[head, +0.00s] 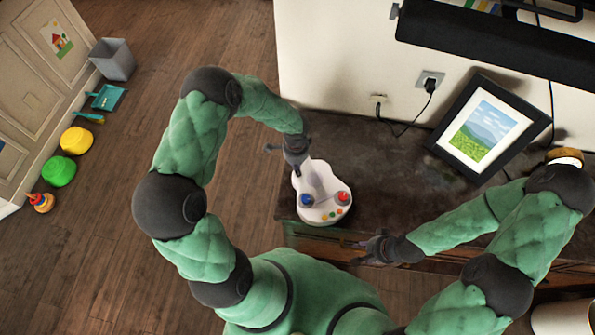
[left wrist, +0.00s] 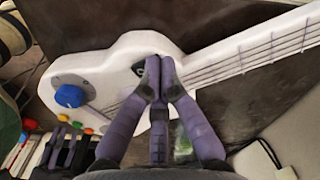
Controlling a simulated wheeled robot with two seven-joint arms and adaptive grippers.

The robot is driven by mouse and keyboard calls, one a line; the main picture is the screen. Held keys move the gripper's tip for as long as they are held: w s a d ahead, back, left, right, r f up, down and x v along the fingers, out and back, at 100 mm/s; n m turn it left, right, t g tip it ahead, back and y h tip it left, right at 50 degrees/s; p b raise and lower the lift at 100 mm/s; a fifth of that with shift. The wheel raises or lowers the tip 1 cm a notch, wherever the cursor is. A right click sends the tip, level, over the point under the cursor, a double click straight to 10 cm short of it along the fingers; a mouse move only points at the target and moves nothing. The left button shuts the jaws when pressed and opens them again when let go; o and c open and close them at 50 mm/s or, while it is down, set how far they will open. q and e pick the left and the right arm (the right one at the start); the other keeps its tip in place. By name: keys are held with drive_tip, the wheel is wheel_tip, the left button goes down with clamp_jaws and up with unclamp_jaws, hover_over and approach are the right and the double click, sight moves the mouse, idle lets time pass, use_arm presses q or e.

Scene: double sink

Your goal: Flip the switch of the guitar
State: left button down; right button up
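The white toy guitar (head: 331,183) lies on the dark cabinet top, with a blue knob (head: 307,199), a red knob (head: 343,197) and small coloured buttons on its body. In the left wrist view the guitar body (left wrist: 110,75) shows the blue knob (left wrist: 70,96), and its stringed neck runs to the upper right. My left gripper (head: 299,172) is over the guitar; in the wrist view its fingertips (left wrist: 160,66) are together over the body beside a small dark mark. I cannot tell whether they touch it. My right gripper (head: 360,254) is apart from the guitar, at the cabinet's front, fingers spread and empty.
A framed landscape picture (head: 483,127) stands on the cabinet to the right. A wall socket (head: 430,80) with a plug and cord is behind. A grey bin (head: 113,59) and toys stand on the floor at left. The wooden floor between is clear.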

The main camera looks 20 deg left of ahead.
use_arm(q)
drive_tip(key=shift+f, duration=0.1)
drive_tip(key=shift+r+p, duration=2.35)
drive_tip(key=shift+r, duration=1.2)
drive_tip(key=shift+s+f, duration=0.1)
drive_tip(key=shift+f, duration=0.05)
